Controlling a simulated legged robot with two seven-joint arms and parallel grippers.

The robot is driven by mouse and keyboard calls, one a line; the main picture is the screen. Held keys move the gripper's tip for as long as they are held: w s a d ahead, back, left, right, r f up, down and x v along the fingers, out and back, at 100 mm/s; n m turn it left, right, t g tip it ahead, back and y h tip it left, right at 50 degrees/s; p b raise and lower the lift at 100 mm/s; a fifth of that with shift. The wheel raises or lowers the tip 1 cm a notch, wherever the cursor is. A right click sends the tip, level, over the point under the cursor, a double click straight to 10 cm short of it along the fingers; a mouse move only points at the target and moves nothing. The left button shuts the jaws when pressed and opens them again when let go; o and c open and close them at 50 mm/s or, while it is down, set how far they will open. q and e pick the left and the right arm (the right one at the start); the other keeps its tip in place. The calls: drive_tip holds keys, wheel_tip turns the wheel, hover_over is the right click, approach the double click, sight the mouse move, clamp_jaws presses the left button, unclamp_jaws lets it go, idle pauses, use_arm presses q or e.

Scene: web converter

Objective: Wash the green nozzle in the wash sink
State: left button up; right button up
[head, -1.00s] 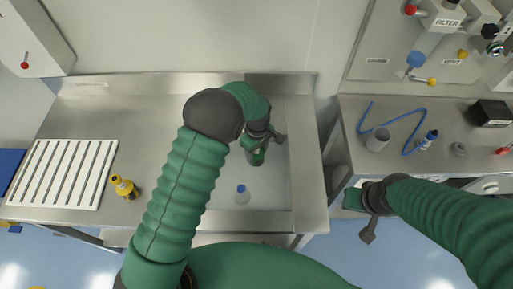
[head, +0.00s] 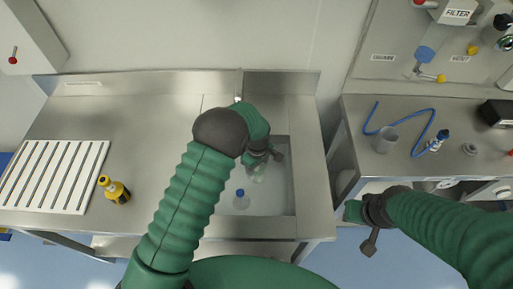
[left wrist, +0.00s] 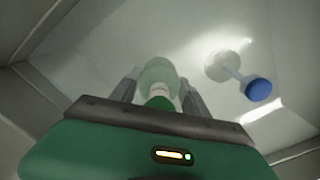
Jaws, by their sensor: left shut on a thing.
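My left gripper (head: 257,174) reaches down into the wash sink (head: 278,222). In the left wrist view its two fingers (left wrist: 158,90) are shut on the green nozzle (left wrist: 158,72). The nozzle's far part looks pale and blurred, as if under water. In the head view my gripper's lower end also looks faded, and I cannot make out the nozzle clearly there. My right gripper (head: 355,212) hangs in front of the right bench, away from the sink. I cannot tell whether its jaws are open.
A blue-topped plug (head: 240,194) stands in the sink; it also shows in the left wrist view (left wrist: 258,90). A grey cup (head: 386,140) and blue hose (head: 408,127) are on the right bench.

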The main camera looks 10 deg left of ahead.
use_arm(q)
drive_tip(key=shift+r, duration=0.1)
drive_tip(key=shift+w+d, duration=0.2)
drive_tip(key=shift+d, duration=0.7)
drive_tip(key=shift+w+d, duration=0.15)
drive_tip(key=shift+d, duration=0.7)
drive_tip(key=shift+s+a, duration=0.1)
drive_tip(key=shift+a, duration=0.5)
drive_tip(key=a, duration=0.3)
drive_tip(key=s+a+p, duration=0.1)
drive_tip(key=a, duration=0.1)
drive_tip(key=shift+a, duration=0.4)
drive_tip(key=shift+w+d+b, duration=0.1)
drive_tip(key=shift+w+d, duration=0.1)
drive_tip(key=shift+d, duration=0.95)
drive_tip(key=shift+w+d+b, duration=0.15)
drive_tip(key=shift+w+d, duration=0.05)
drive_tip(key=shift+d, duration=1)
drive_tip(key=shift+w+d+b, duration=0.1)
drive_tip(key=shift+w+d, duration=0.1)
drive_tip(key=shift+d, duration=0.95)
drive_tip(key=shift+s+a+p, duration=0.25)
drive_tip(key=shift+a+p, duration=0.1)
drive_tip(key=shift+a, duration=0.9)
drive_tip(key=shift+s+a, duration=0.1)
drive_tip(key=shift+a, duration=0.45)
wheel_tip(320, 180, up, 17)
drive_tip(key=p, duration=1.2)
drive_tip(key=shift+p, duration=0.35)
